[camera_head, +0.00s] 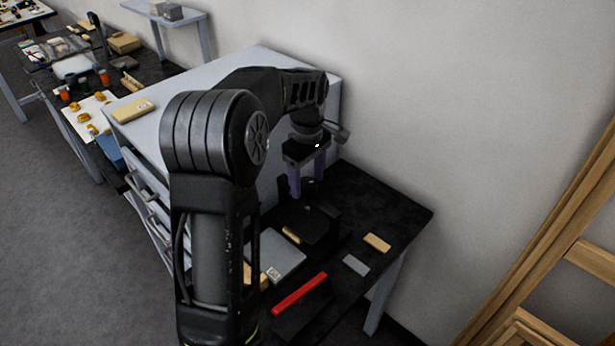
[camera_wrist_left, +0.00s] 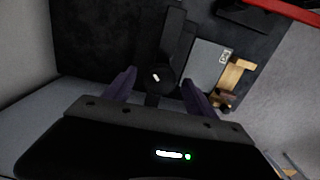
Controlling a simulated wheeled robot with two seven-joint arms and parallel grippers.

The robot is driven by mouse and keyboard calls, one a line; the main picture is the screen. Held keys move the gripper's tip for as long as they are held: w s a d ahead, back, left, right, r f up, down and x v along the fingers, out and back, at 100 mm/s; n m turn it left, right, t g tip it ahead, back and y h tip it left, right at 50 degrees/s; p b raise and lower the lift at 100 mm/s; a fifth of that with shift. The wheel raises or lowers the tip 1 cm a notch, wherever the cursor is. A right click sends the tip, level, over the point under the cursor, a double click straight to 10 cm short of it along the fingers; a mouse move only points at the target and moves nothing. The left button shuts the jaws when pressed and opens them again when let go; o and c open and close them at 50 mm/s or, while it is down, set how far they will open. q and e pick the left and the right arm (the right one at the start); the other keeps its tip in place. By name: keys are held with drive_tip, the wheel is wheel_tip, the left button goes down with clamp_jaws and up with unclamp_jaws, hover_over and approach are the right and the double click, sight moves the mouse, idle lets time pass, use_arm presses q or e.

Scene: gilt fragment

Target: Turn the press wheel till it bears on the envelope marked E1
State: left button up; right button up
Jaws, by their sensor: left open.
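My left gripper (camera_head: 308,192) reaches down over the black press (camera_head: 318,228) on the dark table. Its purple fingers are apart. In the left wrist view a round black knob with a white mark, apparently the press wheel (camera_wrist_left: 160,79), lies between the open fingers (camera_wrist_left: 158,95); I cannot tell whether they touch it. A small tan piece (camera_head: 291,235) shows at the press's side. I cannot make out an envelope marked E1. A grey flat piece (camera_head: 283,251) with a small unreadable label lies beside the press; it also shows in the left wrist view (camera_wrist_left: 207,66).
A red bar (camera_head: 300,294), a tan block (camera_head: 377,243) and a grey block (camera_head: 356,264) lie on the dark table (camera_head: 400,212). A grey drawer cabinet (camera_head: 262,62) stands behind my arm. The wall is close behind the press. A wooden frame (camera_head: 545,235) is at right.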

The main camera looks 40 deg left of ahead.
use_arm(q)
drive_tip(key=c, duration=1.4)
